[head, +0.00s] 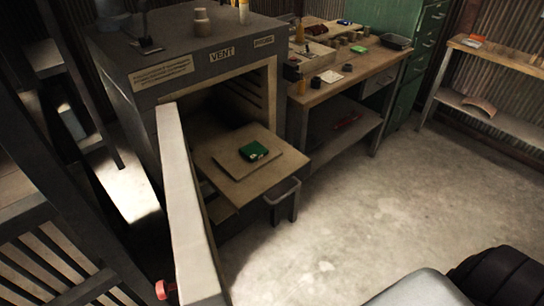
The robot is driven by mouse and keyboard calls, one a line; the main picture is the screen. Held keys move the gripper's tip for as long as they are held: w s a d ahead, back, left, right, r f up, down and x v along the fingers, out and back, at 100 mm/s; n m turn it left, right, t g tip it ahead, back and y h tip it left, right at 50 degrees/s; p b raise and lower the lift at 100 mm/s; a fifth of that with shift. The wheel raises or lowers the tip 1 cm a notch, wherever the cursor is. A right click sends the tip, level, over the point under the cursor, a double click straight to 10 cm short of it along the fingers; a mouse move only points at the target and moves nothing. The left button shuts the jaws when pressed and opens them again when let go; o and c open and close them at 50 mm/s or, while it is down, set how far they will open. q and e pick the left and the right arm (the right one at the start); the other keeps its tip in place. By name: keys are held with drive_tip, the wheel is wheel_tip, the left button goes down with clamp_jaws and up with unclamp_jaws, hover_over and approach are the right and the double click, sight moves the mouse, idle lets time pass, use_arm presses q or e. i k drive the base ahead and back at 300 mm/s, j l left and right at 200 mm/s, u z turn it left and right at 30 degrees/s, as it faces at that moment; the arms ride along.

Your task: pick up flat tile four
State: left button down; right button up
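A small green tile-like block (254,151) with a pale mark on top lies on a thin square beige board (246,158). The board rests on a pulled-out shelf (222,190) in front of the open oven-like cabinet. I cannot read any number, so I cannot tell which piece is flat tile four. A small orange-red flat piece (474,41) lies on the upper shelf at the far right. A curved brownish tile (479,106) lies on the lower shelf there. Neither of my grippers is in view.
The dark cabinet (170,75) has its thick door (188,205) swung open toward me, left of the pulled-out shelf. A metal handle (283,192) sticks out at the shelf's front. A cluttered workbench (345,75) stands behind. The concrete floor (350,215) at centre right is clear.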

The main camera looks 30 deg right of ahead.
sight(254, 151)
drive_tip(key=z, duration=0.95)
